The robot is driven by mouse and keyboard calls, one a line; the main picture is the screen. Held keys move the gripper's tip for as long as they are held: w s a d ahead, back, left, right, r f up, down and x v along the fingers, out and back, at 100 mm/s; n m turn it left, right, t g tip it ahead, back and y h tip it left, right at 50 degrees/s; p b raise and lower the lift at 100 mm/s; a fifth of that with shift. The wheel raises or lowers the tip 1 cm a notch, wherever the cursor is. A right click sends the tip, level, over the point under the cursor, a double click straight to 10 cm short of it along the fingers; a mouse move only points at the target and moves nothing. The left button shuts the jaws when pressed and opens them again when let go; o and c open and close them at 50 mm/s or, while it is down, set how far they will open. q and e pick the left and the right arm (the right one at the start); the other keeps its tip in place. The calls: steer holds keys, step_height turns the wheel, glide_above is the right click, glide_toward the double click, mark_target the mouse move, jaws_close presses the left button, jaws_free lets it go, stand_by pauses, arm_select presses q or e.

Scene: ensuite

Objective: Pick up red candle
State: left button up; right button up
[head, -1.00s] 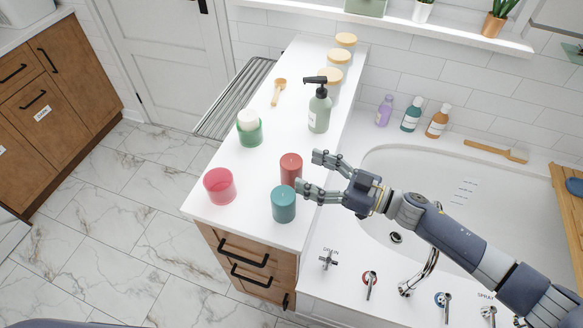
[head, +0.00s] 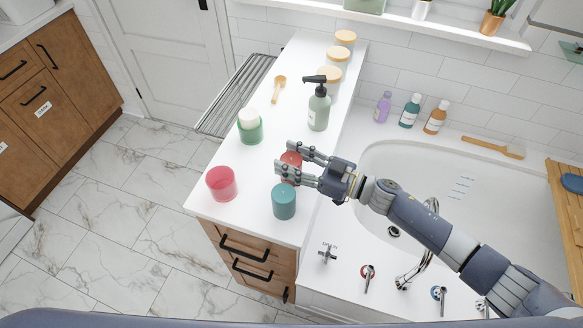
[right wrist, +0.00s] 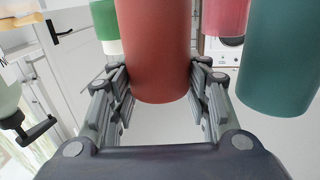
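The red candle (head: 291,159) stands on the white counter (head: 245,215), between the fingers of my right gripper (head: 284,158). In the right wrist view the red candle (right wrist: 156,50) fills the space between the two fingers (right wrist: 160,95), which appear to press on its sides. The fingers hide part of the candle in the head view. I see no clear lift off the counter. My left gripper is not in view.
A teal candle (head: 284,203) stands close in front of the red one. A pink candle (head: 221,184), a green candle (head: 250,130) and a soap pump bottle (head: 319,108) are nearby. The bathtub (head: 455,200) lies to the right.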

steer(key=shift+c, duration=1)
step_height(320, 180, up, 10)
stand_by(0.6)
